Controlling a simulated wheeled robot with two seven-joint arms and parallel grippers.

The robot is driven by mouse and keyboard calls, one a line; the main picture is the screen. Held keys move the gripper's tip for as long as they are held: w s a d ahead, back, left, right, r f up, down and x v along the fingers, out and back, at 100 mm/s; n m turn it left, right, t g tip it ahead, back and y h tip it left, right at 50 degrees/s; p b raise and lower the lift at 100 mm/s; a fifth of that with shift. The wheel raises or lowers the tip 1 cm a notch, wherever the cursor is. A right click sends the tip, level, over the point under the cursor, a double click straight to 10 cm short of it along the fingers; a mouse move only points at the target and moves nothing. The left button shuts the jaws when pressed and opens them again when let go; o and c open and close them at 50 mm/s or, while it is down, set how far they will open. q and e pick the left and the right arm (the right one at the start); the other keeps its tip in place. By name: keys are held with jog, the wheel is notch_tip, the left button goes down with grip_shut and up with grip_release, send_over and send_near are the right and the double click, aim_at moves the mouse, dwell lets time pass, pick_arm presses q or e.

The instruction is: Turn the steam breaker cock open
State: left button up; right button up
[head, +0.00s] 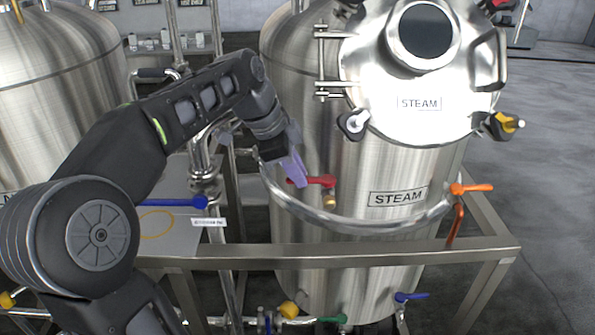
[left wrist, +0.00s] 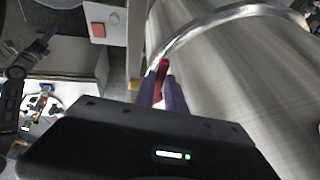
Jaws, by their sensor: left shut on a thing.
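A red cock handle (head: 322,181) sits at the front left of the steel tank marked STEAM (head: 398,197), above a small brass fitting. The handle lies roughly level, pointing left. My left gripper (head: 296,172) is shut on its left end. In the left wrist view the red handle (left wrist: 161,78) stands between the purple fingers of my left gripper (left wrist: 162,96). No readable label names this cock. At the left of the left wrist view, a dark arm with a purple tip, apparently my right gripper (left wrist: 46,37), shows small; its jaws are unclear.
A curved steel pipe (head: 345,227) runs around the tank front, above a steel frame rail (head: 330,255). An orange handle (head: 470,188) is at the right and a blue handle (head: 175,202) at the left. Green (head: 332,319) and dark blue (head: 411,296) handles sit low.

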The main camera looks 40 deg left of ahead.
pick_arm(q)
grip_shut()
dwell(0.8)
